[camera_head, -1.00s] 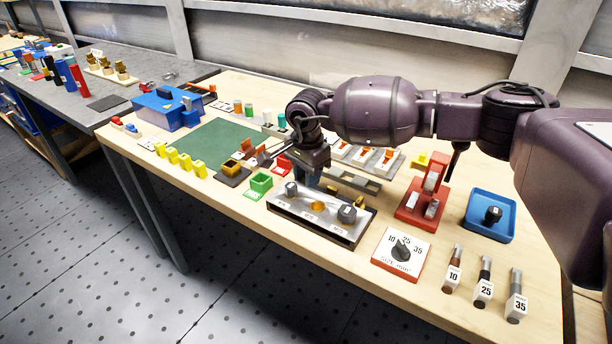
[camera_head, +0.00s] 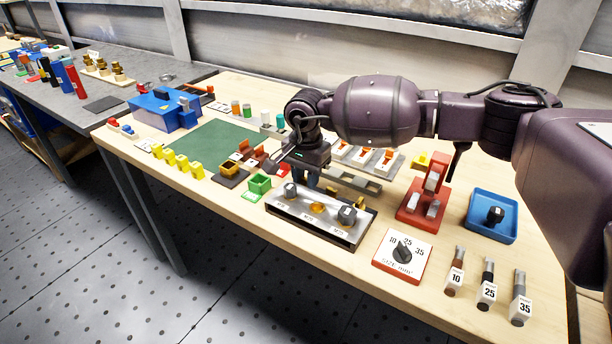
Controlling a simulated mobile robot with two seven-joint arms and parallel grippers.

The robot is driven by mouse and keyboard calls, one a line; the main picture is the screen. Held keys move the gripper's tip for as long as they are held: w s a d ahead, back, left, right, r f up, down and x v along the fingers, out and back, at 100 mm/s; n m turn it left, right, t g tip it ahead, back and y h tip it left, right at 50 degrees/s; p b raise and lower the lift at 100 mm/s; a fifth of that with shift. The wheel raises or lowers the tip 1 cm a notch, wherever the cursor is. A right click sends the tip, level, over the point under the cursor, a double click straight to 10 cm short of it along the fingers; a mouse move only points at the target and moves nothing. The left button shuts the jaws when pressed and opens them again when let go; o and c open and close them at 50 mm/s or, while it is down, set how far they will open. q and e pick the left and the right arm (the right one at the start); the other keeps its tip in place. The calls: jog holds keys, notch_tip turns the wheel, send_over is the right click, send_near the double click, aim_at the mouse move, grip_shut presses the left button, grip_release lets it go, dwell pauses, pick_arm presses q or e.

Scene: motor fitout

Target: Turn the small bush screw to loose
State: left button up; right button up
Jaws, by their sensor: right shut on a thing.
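A silver panel in a dark frame (camera_head: 338,229) lies at the front of the wooden table. It carries a grey knob at its left (camera_head: 290,191), a golden round part in its middle (camera_head: 317,208) and a larger grey knob at its right (camera_head: 347,214). I cannot tell which part is the small bush screw. My right gripper (camera_head: 312,182) points down at the panel's back edge, just right of the left knob. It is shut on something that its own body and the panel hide. My left gripper is not in view.
In front right lie a size dial (camera_head: 403,252) and several numbered tools (camera_head: 488,283). A red stand (camera_head: 425,204) and a blue tray (camera_head: 508,233) are to the right. A green mat (camera_head: 216,145) is mostly bare.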

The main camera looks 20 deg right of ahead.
jog(key=o, duration=0.9)
jog(key=shift+r, duration=0.45)
notch_tip(320, 180, up, 8)
jog(key=shift+r+p, duration=0.15)
jog(key=shift+p, duration=0.45)
jog(key=shift+r, duration=0.85)
jog(key=shift+s+f, duration=0.1)
